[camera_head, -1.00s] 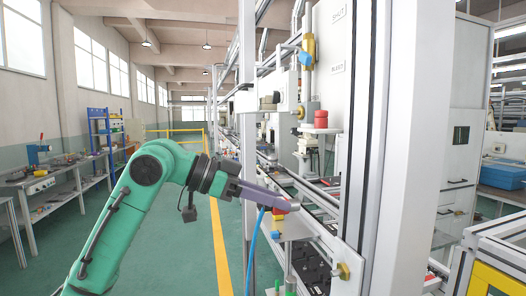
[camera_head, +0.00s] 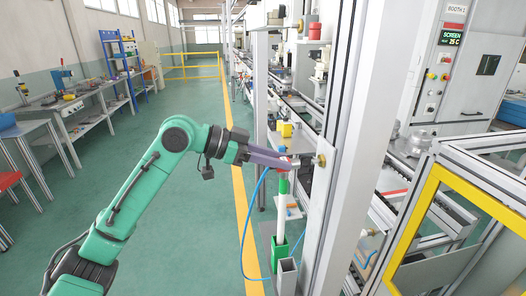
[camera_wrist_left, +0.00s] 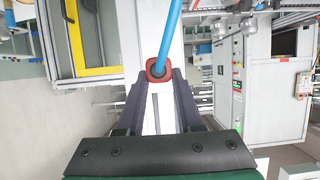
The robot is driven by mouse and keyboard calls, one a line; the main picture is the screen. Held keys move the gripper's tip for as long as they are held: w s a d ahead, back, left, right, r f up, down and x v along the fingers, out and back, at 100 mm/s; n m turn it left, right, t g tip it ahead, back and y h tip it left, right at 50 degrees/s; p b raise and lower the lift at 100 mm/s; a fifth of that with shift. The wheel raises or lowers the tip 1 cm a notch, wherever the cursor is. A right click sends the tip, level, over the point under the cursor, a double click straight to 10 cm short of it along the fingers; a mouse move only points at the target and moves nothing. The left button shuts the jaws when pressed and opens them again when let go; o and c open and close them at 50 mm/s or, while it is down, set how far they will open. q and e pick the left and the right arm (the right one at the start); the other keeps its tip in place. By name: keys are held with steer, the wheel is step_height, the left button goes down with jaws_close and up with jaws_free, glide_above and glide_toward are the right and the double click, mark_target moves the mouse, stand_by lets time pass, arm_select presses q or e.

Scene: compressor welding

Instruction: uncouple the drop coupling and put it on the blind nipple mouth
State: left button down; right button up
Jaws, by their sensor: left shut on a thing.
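My left gripper (camera_head: 291,162) reaches in from the left and is shut on the drop coupling, a small red piece with a blue hose (camera_head: 249,205). A brass fitting (camera_head: 320,161), apparently the blind nipple, sticks out of the white post just right of the fingertips. A small gap seems to remain between them in the head view; the depth is unclear. The coupling's far end is hidden. My right gripper is out of view.
The white post (camera_head: 339,110) stands close to the right of the gripper. A green and white stand (camera_head: 281,215) is below it. A yellow-framed guard (camera_head: 410,230) is at the lower right. Open green floor (camera_head: 200,250) lies to the left.

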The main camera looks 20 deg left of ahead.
mark_target(312, 160)
arm_select(q)
steer(key=shift+w+d+r+p, duration=0.25)
steer(key=shift+w+d+p, duration=0.05)
steer(key=shift+w+d, duration=0.2)
steer(key=shift+w+d+f, duration=0.35)
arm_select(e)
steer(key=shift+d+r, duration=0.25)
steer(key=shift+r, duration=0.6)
arm_select(q)
steer(key=shift+s+r, duration=0.1)
steer(key=shift+d, duration=0.15)
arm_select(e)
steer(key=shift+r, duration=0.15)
arm_select(q)
steer(key=shift+w+d+p, duration=0.45)
steer(key=shift+d+p, duration=0.05)
steer(key=shift+p, duration=0.25)
steer(key=shift+w+d+p, duration=0.35)
steer(key=shift+d+p, duration=0.1)
steer(key=shift+d, duration=0.1)
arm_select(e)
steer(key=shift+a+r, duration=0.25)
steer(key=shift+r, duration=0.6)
